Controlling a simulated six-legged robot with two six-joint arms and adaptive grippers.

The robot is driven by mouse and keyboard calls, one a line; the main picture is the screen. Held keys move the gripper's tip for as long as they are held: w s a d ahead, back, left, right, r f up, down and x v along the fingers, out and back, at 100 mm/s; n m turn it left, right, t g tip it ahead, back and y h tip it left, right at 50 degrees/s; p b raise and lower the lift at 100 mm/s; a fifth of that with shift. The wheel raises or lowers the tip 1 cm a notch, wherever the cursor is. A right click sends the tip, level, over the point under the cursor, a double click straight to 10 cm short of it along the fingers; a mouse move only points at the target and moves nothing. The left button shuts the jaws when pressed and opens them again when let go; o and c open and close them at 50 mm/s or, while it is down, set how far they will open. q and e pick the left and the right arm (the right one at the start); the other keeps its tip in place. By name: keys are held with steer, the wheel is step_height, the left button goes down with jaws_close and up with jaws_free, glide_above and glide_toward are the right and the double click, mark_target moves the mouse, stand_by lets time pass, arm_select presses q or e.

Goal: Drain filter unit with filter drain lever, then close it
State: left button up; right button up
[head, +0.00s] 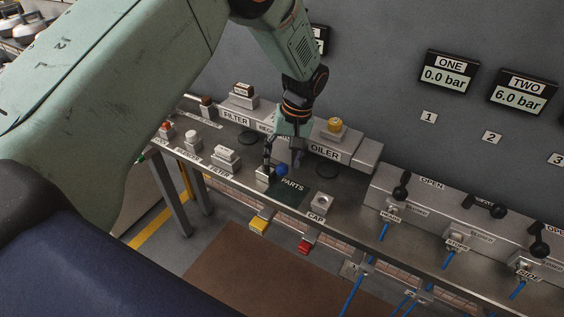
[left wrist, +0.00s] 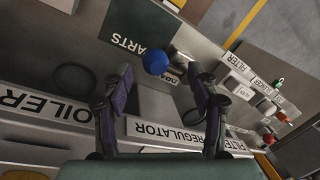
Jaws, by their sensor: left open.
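A blue ball knob (head: 282,170) sits by the green PARTS mat (head: 288,191) on the bench. It also shows in the left wrist view (left wrist: 156,62), beside a small, partly hidden label that seems to read DRAIN. My left gripper (head: 282,158) points down at the knob. In the left wrist view its two fingers (left wrist: 164,82) are spread, with the knob just beyond the tips and nothing held. The FILTER-labelled block (head: 238,101) stands at the back left of the bench. Its lever position cannot be told. My right gripper is in neither view.
The OILER block (head: 337,137) stands right behind the gripper. A CAP block (head: 323,203) is to the right. Black-handled valves (head: 400,190) line the right side. Displays read 0.0 bar (head: 446,76) and 6.0 bar (head: 522,93).

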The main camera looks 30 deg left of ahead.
arm_select(q)
step_height(320, 180, up, 10)
steer(key=w+d, duration=0.1)
steer(key=shift+d+f, duration=0.25)
steer(key=shift+d, duration=0.1)
stand_by(0.3)
